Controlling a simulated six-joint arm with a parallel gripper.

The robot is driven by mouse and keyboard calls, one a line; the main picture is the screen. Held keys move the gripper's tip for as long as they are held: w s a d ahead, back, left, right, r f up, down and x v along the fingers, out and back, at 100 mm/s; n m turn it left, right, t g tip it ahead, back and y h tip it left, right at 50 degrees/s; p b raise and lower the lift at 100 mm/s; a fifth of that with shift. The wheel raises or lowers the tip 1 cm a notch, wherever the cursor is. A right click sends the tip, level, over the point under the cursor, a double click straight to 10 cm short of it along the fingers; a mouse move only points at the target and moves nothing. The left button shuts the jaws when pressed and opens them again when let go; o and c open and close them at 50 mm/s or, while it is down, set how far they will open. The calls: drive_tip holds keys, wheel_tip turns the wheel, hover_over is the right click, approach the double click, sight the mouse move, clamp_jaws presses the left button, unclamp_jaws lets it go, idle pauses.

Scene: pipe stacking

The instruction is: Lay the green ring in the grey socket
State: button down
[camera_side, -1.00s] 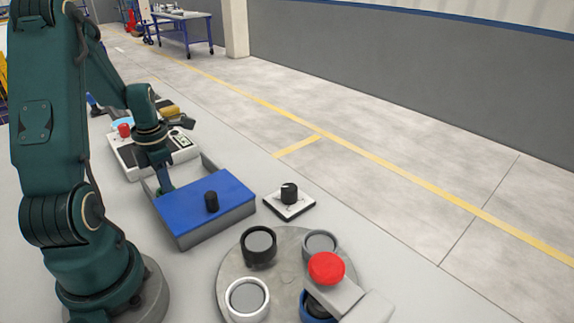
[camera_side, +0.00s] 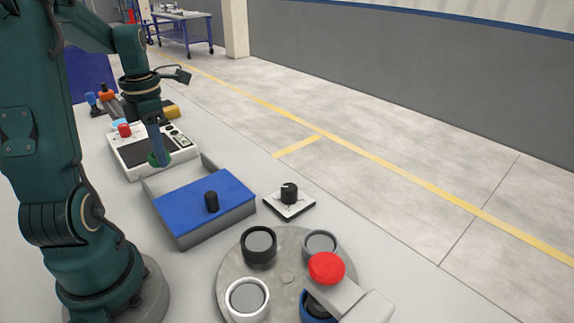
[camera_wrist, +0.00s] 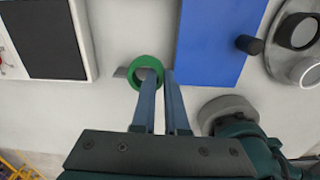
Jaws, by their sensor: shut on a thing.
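The green ring (camera_wrist: 133,84) is held at the tips of my gripper (camera_wrist: 157,74) in the wrist view. The fingers are shut on the ring's right side. In the side view the ring (camera_side: 153,160) hangs below my gripper (camera_side: 160,152), above the back-left end of the blue-lidded box. The fingers partly cover it. The grey socket (camera_side: 320,240) is at the back right of a round grey plate, well to the right of my gripper and nearer the camera. It looks empty.
The round plate (camera_side: 285,275) also bears black (camera_side: 258,246), white (camera_side: 247,299) and blue (camera_side: 306,306) sockets. A red-topped lever (camera_side: 326,268) overhangs the blue one. The box's blue lid (camera_side: 205,205) has a black knob. A black dial (camera_side: 289,193) stands on a white base.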

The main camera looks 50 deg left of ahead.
drive_tip(key=w+d+m, duration=0.1)
drive_tip(key=w+d+r+m, duration=0.1)
drive_tip(key=w+d, duration=0.1)
drive_tip(key=w+d+m, duration=0.1)
drive_tip(key=w+m, duration=0.1)
drive_tip(key=shift+d+r, duration=0.2)
drive_tip(key=shift+r, duration=0.05)
drive_tip(key=w+d+r+m, duration=0.25)
drive_tip(key=d+m, duration=0.45)
drive_tip(key=m, duration=0.9)
drive_tip(key=w+d+r+m, duration=0.1)
drive_tip(key=d+r+m, duration=0.2)
drive_tip(key=d+m, duration=0.8)
drive_tip(key=w+d+f+m, duration=0.1)
drive_tip(key=d+f, duration=0.1)
drive_tip(key=w+d+f+m, duration=0.2)
drive_tip(key=d+f, duration=0.1)
drive_tip(key=w+d+f+m, duration=0.1)
drive_tip(key=w+d+f, duration=0.1)
drive_tip(key=shift+w+d+f+m, duration=0.2)
drive_tip(key=shift+d+m, duration=0.05)
drive_tip(key=shift+m, duration=0.05)
drive_tip(key=shift+f, duration=2)
